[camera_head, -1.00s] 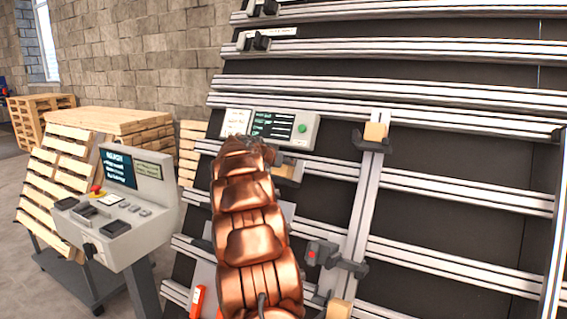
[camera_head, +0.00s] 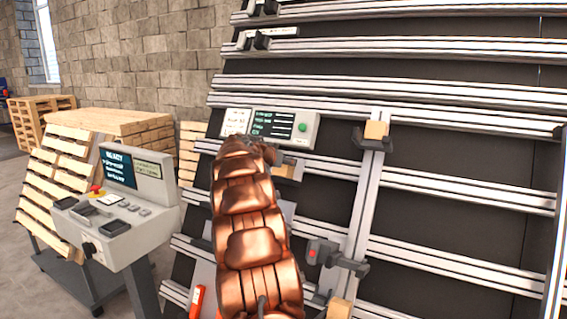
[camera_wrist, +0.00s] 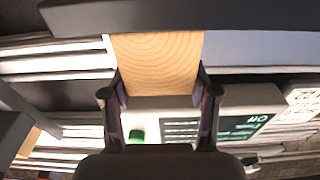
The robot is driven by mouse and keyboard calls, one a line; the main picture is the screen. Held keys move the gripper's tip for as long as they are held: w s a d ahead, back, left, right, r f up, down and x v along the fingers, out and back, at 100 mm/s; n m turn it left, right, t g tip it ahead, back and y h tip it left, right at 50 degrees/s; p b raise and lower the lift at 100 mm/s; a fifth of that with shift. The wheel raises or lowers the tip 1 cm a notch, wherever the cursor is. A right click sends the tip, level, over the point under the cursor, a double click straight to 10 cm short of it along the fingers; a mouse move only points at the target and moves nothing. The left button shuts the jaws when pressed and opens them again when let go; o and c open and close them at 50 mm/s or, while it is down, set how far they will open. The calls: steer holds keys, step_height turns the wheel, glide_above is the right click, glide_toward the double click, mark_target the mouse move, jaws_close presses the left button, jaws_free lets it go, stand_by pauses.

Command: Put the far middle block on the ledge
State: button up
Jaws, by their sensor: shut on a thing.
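A pale wooden block (camera_wrist: 155,62) with curved grain sits between the two fingers of my gripper (camera_wrist: 160,102) in the wrist view. The fingers are shut on its sides. A dark grey bar (camera_wrist: 190,15) crosses the top of that view, right against the block's visible end; I cannot tell whether they touch, or whether the bar is the ledge. In the head view a wooden block (camera_head: 290,171) shows just right of my copper arm's far end, and the arm hides the fingers. Another block (camera_head: 376,130) sits in a dark bracket on the upright rail, and one (camera_head: 339,308) is low down.
A control box (camera_head: 271,128) with a green button is mounted on the rack close to my arm's end. A grey clamp with a red spot (camera_head: 322,253) juts out to the right. A control console (camera_head: 120,215) and pallets (camera_head: 60,165) stand left. Dark rack panels right are bare.

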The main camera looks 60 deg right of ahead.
steer(key=o, duration=1.3)
steer(key=shift+c, duration=0.2)
steer(key=v, duration=1.2)
